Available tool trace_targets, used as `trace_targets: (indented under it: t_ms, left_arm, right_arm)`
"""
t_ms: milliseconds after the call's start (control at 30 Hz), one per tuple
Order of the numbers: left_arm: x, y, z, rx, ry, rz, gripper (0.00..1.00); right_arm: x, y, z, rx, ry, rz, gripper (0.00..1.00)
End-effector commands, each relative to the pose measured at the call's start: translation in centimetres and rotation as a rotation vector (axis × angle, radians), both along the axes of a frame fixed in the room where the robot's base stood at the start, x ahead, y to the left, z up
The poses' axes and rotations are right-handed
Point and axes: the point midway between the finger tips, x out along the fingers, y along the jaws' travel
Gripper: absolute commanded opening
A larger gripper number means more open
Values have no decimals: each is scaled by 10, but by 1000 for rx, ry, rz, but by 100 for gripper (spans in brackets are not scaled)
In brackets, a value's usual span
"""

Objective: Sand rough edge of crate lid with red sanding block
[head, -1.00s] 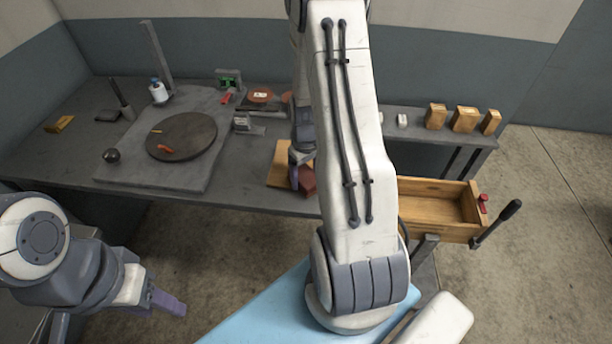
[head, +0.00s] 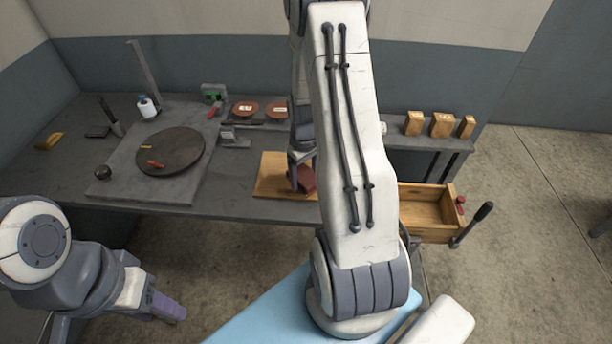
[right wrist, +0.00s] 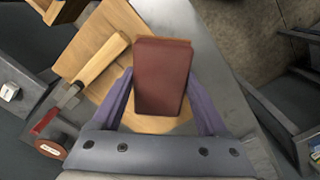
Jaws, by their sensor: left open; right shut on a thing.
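The crate lid is a light wooden board (head: 268,176) lying at the front edge of the grey bench. My right gripper (head: 299,178) is shut on the dark red sanding block (head: 307,180) over the right part of the lid. In the right wrist view the block (right wrist: 162,75) sits between the two purple fingers, with the lid (right wrist: 92,38) beneath and to its left. I cannot tell whether the block touches the lid. My right arm hides the lid's right end in the head view. My left gripper (head: 168,308) is open and empty, low in front of the bench.
A round dark turntable (head: 170,152) on a grey slab fills the bench's left side. Two reddish discs (head: 245,110) lie behind the lid. Several wooden blocks (head: 442,125) stand at back right. An open wooden drawer (head: 425,209) with a handled vise juts out at right.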

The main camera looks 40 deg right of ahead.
Motion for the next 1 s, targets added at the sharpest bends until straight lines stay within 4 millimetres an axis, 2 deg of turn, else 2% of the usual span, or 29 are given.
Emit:
trace_targets:
  t_ms: [33,100,300,867,933,1000]
  left_arm:
    - [0,0,8,0,0,0,50]
    - [0,0,14,0,0,1,50]
    - [0,0,23,0,0,1,50]
    - [0,0,22,0,0,1,50]
    - [0,0,21,0,0,1,50]
    - [0,0,19,0,0,1,50]
  right_arm:
    - [1,1,9,-1,-1,3,25]
    - [2,3,16,-1,-1,5,25]
    - [3,5,27,-1,-1,9,25]
    - [4,6,26,0,-1,9,25]
    - [5,12,24,0,0,11,25]
    - [10,29,20,1,1,15,25]
